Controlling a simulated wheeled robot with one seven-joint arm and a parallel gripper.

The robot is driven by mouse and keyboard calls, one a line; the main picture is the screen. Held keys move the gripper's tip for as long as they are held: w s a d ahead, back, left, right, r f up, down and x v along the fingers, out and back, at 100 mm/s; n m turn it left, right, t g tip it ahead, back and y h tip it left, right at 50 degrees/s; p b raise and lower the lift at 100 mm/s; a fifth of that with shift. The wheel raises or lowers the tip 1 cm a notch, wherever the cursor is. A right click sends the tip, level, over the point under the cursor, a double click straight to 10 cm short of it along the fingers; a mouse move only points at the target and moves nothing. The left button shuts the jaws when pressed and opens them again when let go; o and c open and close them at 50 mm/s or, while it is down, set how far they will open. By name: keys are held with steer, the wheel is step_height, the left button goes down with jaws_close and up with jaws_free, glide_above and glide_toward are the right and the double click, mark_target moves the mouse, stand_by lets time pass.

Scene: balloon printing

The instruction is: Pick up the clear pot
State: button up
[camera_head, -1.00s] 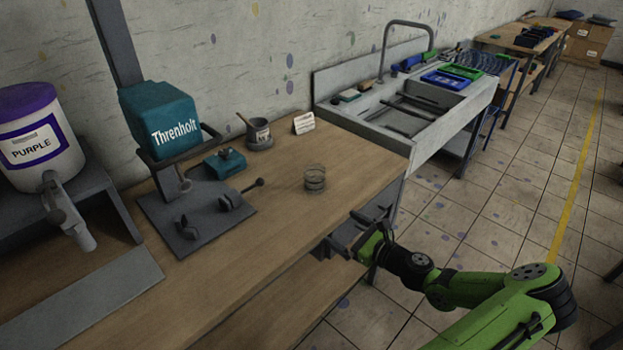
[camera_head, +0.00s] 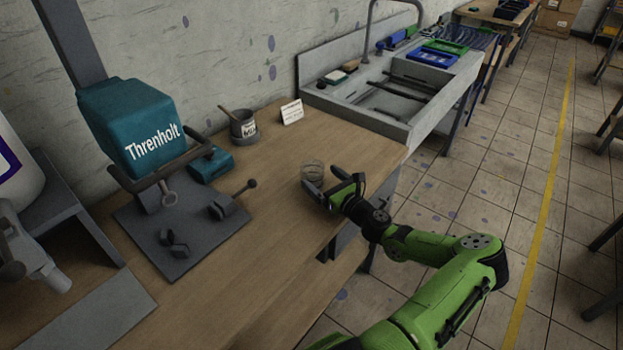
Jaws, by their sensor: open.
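The clear pot (camera_head: 312,171) is a small see-through round cup standing on the wooden bench top, near the bench's right end. My gripper (camera_head: 332,187) is open and low over the bench at the pot's near right side. Its two fingers point toward the pot, one at the pot's near left and one at its right. The near finger hides part of the pot's base. I cannot tell whether a finger touches the pot.
On the wooden bench (camera_head: 262,222) stand a teal Threnholt press (camera_head: 140,130), a grey pot with a stick (camera_head: 244,126) and a small white card (camera_head: 291,112). A sink (camera_head: 400,95) adjoins the far right end. Bare wood lies left of the clear pot.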

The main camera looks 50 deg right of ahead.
mark_target(306, 166)
steer(key=w, duration=0.4)
steer(key=w+b, duration=0.1)
steer(key=w, duration=0.1)
steer(key=shift+w+d, duration=0.3)
steer(key=shift+d, duration=0.05)
steer(key=shift+s, duration=0.1)
steer(key=shift+c, duration=0.3)
